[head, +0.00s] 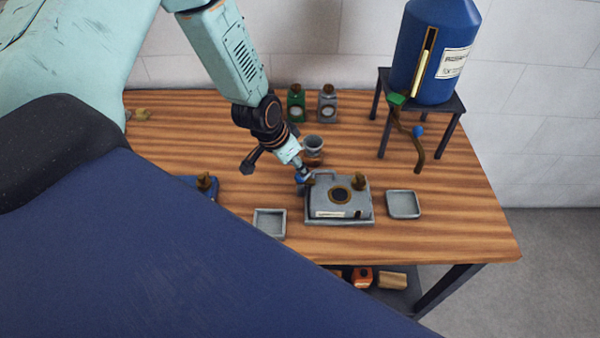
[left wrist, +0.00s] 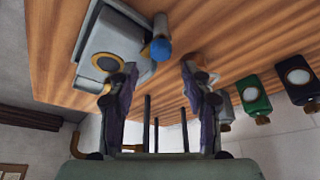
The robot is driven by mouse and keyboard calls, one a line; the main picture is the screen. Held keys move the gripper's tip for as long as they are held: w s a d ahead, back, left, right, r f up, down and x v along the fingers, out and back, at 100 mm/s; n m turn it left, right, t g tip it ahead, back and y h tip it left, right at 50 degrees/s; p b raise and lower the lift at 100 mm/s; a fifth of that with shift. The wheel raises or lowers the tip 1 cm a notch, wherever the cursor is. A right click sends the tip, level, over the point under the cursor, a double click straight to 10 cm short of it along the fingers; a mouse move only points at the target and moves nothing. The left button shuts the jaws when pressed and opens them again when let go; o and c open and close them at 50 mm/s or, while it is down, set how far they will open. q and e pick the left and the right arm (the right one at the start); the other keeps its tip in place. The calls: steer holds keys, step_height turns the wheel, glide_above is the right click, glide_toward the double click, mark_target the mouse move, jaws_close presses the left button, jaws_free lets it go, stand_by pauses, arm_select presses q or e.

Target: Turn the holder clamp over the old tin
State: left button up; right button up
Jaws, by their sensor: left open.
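A grey holder (head: 340,222) stands on the table, and a flat grey box shape, seemingly the old tin (head: 325,197), sits in it with a dark disc in a brown ring on top. A blue knob (head: 299,179), seemingly of the holder clamp, is at its back left corner. It shows as a blue ball (left wrist: 160,48) in the left wrist view. My left gripper (head: 301,172) is right at the knob, pointing down. In the left wrist view its fingers (left wrist: 158,70) are apart, with the knob just beyond and between the tips. Contact cannot be told. My right gripper is not in view.
Small grey trays stand left (head: 269,223) and right (head: 403,204) of the holder. A grey-topped brown cup (head: 313,150) is close behind my gripper. Green (head: 296,103) and grey (head: 327,104) canisters stand at the back. A blue tank (head: 428,60) on a stand is back right.

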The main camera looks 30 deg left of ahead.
mark_target(299, 176)
arm_select(q)
steer(key=b+x, duration=0.1)
steer(key=x, duration=0.1)
steer(key=b+x, duration=0.1)
steer(key=x, duration=0.1)
steer(key=shift+s+a+f+b, duration=0.15)
steer(key=shift+s+b, duration=0.05)
steer(key=shift+b, duration=0.15)
steer(key=shift+w+f, duration=0.2)
steer(key=shift+w, duration=0.05)
steer(key=shift+s+r, duration=0.1)
steer(key=shift+s, duration=0.1)
steer(key=shift+c, duration=0.2)
steer(key=shift+r, duration=0.1)
steer(key=shift+c, duration=0.8)
steer(key=c, duration=0.5)
jaws_close()
